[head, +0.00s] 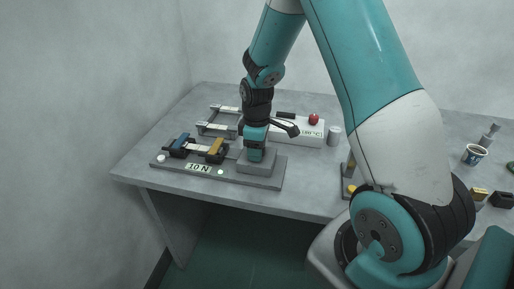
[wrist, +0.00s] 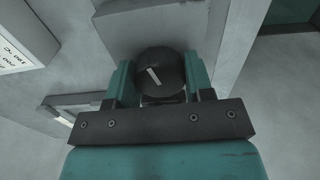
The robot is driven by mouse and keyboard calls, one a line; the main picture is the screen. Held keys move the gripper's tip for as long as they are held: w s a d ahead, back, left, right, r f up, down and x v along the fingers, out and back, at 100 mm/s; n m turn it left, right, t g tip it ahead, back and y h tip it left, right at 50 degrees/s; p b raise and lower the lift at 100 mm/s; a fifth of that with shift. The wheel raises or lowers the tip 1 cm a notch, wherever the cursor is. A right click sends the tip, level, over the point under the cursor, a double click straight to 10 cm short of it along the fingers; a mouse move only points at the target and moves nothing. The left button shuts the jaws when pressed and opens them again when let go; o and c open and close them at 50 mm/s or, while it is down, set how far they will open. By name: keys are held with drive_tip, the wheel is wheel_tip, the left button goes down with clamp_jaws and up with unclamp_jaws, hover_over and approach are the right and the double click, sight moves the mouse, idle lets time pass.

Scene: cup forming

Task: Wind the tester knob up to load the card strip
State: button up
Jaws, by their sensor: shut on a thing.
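The tester (head: 165,162) is a flat grey base at the table's front left. It carries a blue clamp (head: 181,142) and a yellow clamp (head: 215,148), with a pale card strip (head: 199,150) between them. Its display (head: 199,168) appears to read "10 N", though the lettering is small. My gripper (head: 254,150) points down over the block at the tester's right end. In the wrist view, my gripper (wrist: 160,80) is shut on the dark round knob (wrist: 160,70), one finger on each side. The knob's white mark is tilted. The head view hides the knob.
A grey frame (head: 217,128) stands behind the tester. The table's front left (head: 140,168) is clear.

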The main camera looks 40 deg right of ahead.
drive_tip(key=shift+m+p, duration=0.75)
drive_tip(key=shift+m, duration=2.05)
drive_tip(key=o, duration=0.9)
wheel_tip(320, 180, up, 18)
drive_tip(key=shift+f, duration=0.25)
